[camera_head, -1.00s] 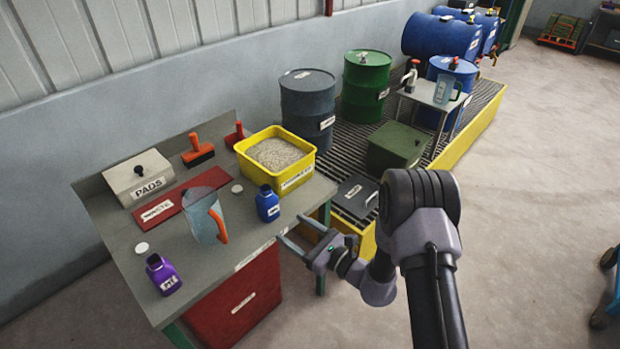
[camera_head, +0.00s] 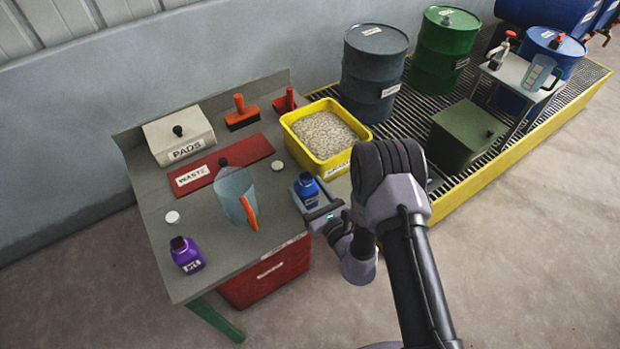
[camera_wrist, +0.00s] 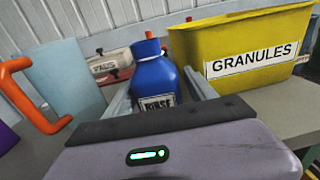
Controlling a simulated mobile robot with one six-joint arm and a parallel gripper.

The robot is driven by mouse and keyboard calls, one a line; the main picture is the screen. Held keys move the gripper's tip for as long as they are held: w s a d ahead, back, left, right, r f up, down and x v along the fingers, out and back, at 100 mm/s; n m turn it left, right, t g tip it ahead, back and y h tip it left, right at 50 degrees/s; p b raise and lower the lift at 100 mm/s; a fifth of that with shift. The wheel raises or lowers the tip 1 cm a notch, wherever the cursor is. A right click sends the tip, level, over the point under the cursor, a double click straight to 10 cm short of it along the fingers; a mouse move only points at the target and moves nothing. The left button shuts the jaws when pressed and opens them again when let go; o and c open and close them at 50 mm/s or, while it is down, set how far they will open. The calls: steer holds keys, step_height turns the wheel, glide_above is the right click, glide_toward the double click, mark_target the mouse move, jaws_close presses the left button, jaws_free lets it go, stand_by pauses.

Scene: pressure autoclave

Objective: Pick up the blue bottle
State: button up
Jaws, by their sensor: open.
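The blue bottle (camera_head: 307,187) stands upright near the right end of the workbench, in front of the yellow granules tub. In the wrist view the blue bottle (camera_wrist: 155,82) carries a label that looks like "RINSE". My gripper (camera_head: 308,196) is at the bench edge with its fingers reaching to either side of the bottle. In the wrist view my gripper (camera_wrist: 158,100) is open, with one finger left and one right of the bottle. I cannot tell whether either finger touches it. The bottle's base is hidden behind the gripper body.
The yellow granules tub (camera_head: 296,133) stands close behind the bottle. A clear jug (camera_head: 232,192) with an orange handle is to its left. A purple bottle (camera_head: 186,254), a red waste panel (camera_head: 240,166) and a pads box (camera_head: 178,137) are farther left. Drums stand beyond the bench.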

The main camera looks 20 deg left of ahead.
steer(key=shift+a, duration=0.25)
steer(key=shift+s+d+r, duration=0.1)
steer(key=shift+s+r, duration=0.05)
steer(key=shift+s, duration=0.1)
steer(key=shift+c, duration=0.4)
jaws_close()
